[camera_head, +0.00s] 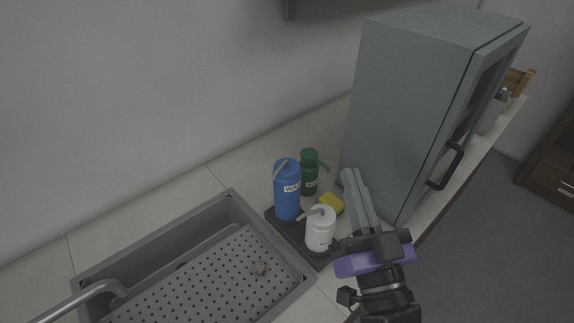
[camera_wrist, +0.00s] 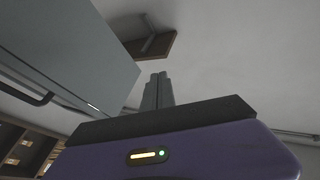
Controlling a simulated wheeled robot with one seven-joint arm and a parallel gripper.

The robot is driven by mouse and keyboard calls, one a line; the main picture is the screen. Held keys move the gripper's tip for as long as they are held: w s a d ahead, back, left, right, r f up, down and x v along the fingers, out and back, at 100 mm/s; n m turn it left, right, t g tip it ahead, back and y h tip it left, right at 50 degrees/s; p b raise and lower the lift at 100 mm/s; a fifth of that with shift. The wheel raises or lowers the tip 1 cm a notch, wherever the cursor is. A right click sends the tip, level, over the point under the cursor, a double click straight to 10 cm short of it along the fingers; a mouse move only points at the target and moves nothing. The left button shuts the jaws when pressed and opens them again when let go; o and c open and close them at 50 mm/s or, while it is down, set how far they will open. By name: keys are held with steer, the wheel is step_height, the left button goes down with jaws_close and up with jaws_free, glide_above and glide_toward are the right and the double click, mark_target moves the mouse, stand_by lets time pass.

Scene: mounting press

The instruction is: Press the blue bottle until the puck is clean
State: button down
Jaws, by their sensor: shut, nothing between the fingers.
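The blue bottle (camera_head: 287,192), with a grey spout on top and white lettering, stands upright on a dark tray (camera_head: 316,260) beside the sink. A small brownish puck (camera_head: 260,267) lies on the perforated plate in the sink; its surface is too small to judge. My gripper (camera_head: 349,174) is to the right of the blue bottle, apart from it, with its fingers together and empty. The fingers also show in the wrist view (camera_wrist: 158,80), pointing up towards the ceiling. The blue bottle and the puck are not in the wrist view.
A white bottle (camera_head: 320,229) and a green bottle (camera_head: 309,173) stand close to the blue one, with a yellow sponge (camera_head: 332,203) nearby. A large grey cabinet (camera_head: 400,110) rises just behind my gripper. A faucet (camera_head: 85,298) reaches over the sink (camera_head: 230,210) at the left.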

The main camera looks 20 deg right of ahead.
steer(key=w+a+r+n+t+y, duration=0.1)
steer(key=w+a+r+n+y, duration=0.2)
steer(key=w+r+n+y, duration=1.05)
steer(key=n+g+h, duration=0.5)
steer(key=n+g, duration=0.9)
steer(key=n, duration=0.9)
glide_above(290, 168)
step_height(290, 168, down, 12)
steer(key=shift+r, duration=0.15)
step_height(290, 168, down, 9)
steer(key=b, duration=0.6)
steer(key=shift+b, duration=0.3)
